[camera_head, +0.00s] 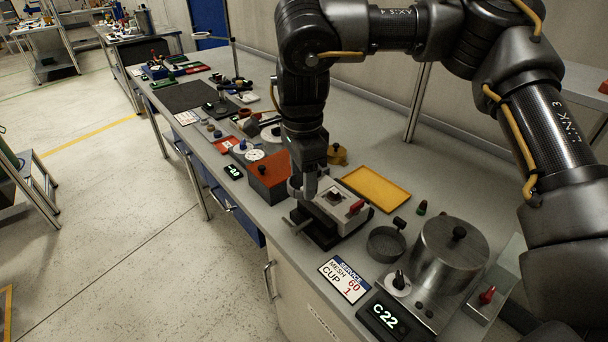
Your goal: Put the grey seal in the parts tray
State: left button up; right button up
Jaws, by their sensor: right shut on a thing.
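My right gripper (311,190) points down over the bench, just above the left end of a light grey block in a dark fixture (345,208). It is shut on a small grey ring-like piece (295,187), which looks like the grey seal; the fingers hide most of it. I cannot tell whether the piece touches the fixture below. A shallow yellow tray (377,190), which looks like the parts tray, lies empty behind and right of the gripper. My left gripper is not in view.
A dark round cup (386,244) and a large metal pot (449,257) stand to the right. A sign (344,280) lies at the front edge.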

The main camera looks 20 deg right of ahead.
jog(key=shift+r+p, duration=1.4)
jog(key=shift+p, duration=0.35)
